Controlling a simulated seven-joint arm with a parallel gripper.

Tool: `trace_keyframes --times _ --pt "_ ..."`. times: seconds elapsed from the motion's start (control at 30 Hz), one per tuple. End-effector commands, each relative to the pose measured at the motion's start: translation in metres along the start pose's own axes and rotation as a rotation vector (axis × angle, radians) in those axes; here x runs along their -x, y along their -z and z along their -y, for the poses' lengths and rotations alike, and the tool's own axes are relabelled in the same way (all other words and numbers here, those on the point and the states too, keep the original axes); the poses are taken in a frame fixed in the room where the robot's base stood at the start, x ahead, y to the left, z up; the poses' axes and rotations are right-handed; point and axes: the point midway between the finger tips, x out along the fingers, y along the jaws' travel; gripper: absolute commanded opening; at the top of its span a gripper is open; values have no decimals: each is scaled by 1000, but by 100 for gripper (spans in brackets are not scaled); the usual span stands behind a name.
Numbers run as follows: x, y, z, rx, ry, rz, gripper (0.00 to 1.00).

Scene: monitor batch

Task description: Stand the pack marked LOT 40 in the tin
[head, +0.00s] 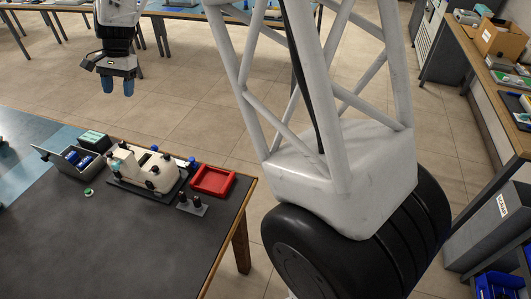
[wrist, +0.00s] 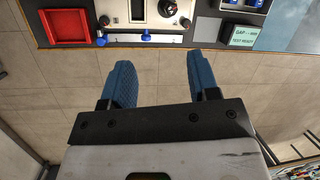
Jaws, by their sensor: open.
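My gripper (head: 118,88) hangs open and empty over the floor beyond the table's far edge. In the wrist view its two blue fingers (wrist: 164,72) stand wide apart with only floor between them. A grey open box (head: 68,168), which may be the tin, stands at the table's left with a flap tilted up. Blue items (head: 86,160) with pale tops are in it; they also show at the top edge of the wrist view (wrist: 254,4). I cannot read LOT 40 on anything, so I cannot tell which pack it is.
A white machine (head: 134,160) with dark knobs stands mid-table. An empty-looking red tray (head: 225,183) is right of it, and a small stand with black knobs (head: 192,206) in front. A green display box (wrist: 242,36) reads "TEST READY". The table's front (head: 110,250) is clear.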

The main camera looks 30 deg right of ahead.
Motion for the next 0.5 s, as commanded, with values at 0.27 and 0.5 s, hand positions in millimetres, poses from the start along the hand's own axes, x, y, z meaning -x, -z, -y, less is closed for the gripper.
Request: trace_keyframes --times 0.27,0.5 --pt "38 -33 -69 76 0 -70 55" --pt "63 -65 -126 145 -4 -132 55"
